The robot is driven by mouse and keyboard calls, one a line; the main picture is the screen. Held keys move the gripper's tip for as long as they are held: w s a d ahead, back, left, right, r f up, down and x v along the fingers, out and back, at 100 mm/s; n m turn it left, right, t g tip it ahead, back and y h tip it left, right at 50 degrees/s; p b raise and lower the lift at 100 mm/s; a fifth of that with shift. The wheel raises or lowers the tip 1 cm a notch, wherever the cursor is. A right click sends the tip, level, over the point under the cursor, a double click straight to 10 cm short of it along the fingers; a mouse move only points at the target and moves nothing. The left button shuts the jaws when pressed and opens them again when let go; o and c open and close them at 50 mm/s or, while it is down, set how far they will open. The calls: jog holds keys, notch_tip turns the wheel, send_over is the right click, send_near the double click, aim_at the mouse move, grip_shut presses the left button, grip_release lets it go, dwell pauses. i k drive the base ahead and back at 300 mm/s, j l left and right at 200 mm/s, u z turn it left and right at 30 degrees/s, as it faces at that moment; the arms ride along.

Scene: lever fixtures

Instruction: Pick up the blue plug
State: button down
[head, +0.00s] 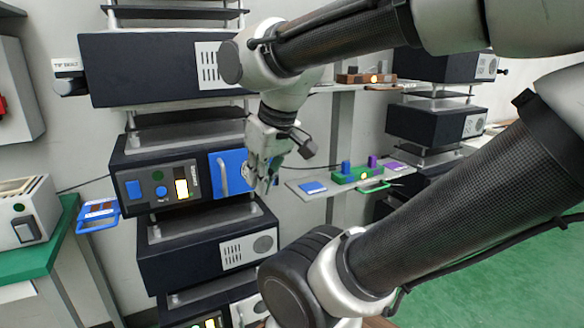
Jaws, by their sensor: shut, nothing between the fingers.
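A small upright blue block, which looks like the blue plug (346,167), stands on a green base (357,176) on a grey shelf right of centre in the head view. A similar purple plug (372,161) stands to its right. My gripper (264,184) is left of the blue plug, clearly apart from it, pointing down in front of the blue panel of a black unit. Its fingers are shut and empty.
A blue door panel (229,173) with a grey handle is close to my gripper. A flat blue square (312,187) and a green handle (375,187) are near the shelf's front. A brown block (366,78) sits on the shelf above. Black units (160,70) are stacked at left.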

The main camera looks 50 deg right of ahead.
aim_at(346, 165)
jog(key=k+z, duration=0.1)
jog(key=z, duration=1.5)
